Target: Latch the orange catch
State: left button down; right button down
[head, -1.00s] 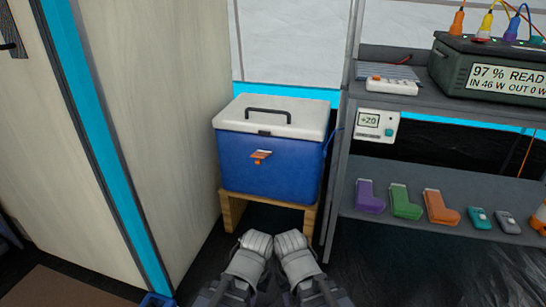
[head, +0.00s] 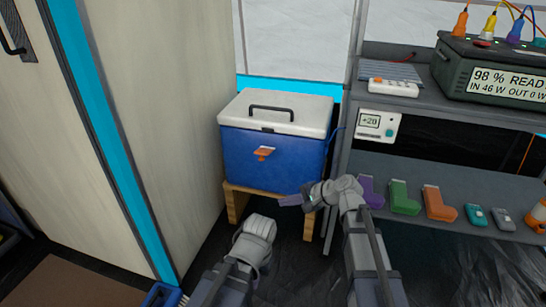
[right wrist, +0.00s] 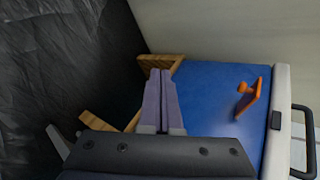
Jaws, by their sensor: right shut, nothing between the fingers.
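The orange catch (head: 264,153) is on the front of the blue cooler box (head: 290,158), below its closed white lid (head: 275,112). In the right wrist view the catch (right wrist: 250,98) sticks out from the blue front, apart from the small dark piece (right wrist: 276,119) at the lid's edge. My right gripper (head: 282,200) is in front of the cooler, low and a little right of the catch. Its fingers (right wrist: 160,72) are shut together and empty, apart from the catch. Part of my left arm shows low in the head view; its gripper fingers do not show.
The cooler stands on a wooden stand (head: 236,203). A grey shelf (head: 430,170) on the right carries purple, green and orange items, close to my right arm. A pale panel (head: 170,120) stands left of the cooler. The space directly before the catch looks clear.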

aim_at(264, 154)
jog(key=w+d+r+m+t+y+p, duration=0.1)
jog(key=w+d+r+m+t, duration=0.3)
jog(key=w+d+r+m, duration=0.1)
notch_tip(264, 154, up, 3)
jog(key=w+d, duration=0.1)
jog(key=w, duration=0.1)
jog(key=shift+w+d+m+y, duration=0.15)
jog(key=shift+w+m+y, duration=0.15)
jog(key=shift+w, duration=0.1)
jog(key=shift+f, duration=0.15)
jog(key=w+a+f+b, duration=0.1)
jog(key=w+a, duration=0.3)
jog(key=a, duration=0.6)
jog(key=shift+w+a, duration=0.25)
jog(key=shift+a, duration=0.15)
jog(key=shift+f, duration=0.1)
